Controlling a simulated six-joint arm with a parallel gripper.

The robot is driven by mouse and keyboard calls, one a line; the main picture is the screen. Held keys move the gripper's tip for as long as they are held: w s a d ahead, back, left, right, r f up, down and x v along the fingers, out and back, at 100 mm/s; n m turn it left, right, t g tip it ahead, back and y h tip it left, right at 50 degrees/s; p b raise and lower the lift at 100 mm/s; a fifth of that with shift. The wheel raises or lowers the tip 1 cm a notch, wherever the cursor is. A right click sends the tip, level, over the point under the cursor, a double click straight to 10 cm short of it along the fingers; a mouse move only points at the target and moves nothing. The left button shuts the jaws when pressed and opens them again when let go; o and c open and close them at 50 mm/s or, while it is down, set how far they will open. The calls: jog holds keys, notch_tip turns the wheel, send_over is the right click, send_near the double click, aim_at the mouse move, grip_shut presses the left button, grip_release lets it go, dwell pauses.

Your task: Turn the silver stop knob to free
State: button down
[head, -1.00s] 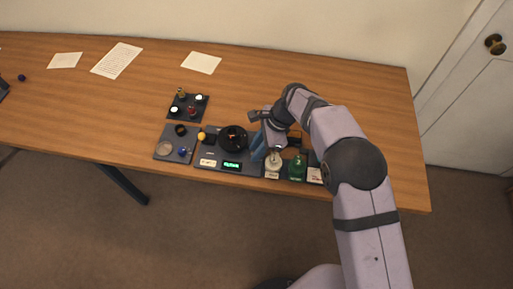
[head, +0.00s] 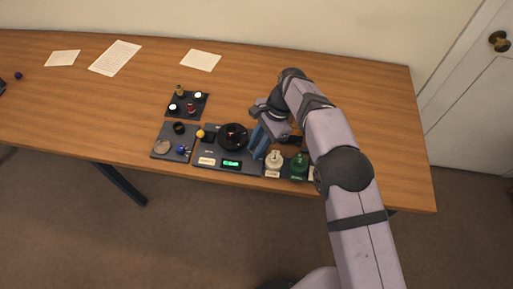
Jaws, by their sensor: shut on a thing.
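My gripper (head: 255,147) has blue fingers and is low over the right part of the dark base plate (head: 228,168), just right of the round black holder (head: 233,148). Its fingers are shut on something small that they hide. By its place, this is the silver stop knob, but I cannot see its surface or how far it is turned. The black holder has small orange-brown details inside. A green-lit display (head: 231,163) and a pale label (head: 207,161) are on the plate's front part.
A cream bottle (head: 274,161) and a green bottle (head: 299,168) stand close right of my gripper. A tray with small parts (head: 172,144) is left of the plate, with another tray (head: 187,104) behind it. A yellow knob (head: 200,134) is near the holder.

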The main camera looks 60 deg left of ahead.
jog(key=shift+a+n+b, duration=0.1)
jog(key=shift+n+b, duration=0.2)
jog(key=shift+n, duration=0.3)
jog(key=shift+n+h+b, duration=0.3)
jog(key=shift+n+h, duration=0.1)
jog(key=shift+n, duration=0.2)
jog(key=c, duration=1.6)
grip_release()
jog(key=shift+r, duration=0.1)
jog(key=shift+o, duration=0.2)
jog(key=shift+m+p, duration=0.35)
jog(key=shift+m, duration=0.15)
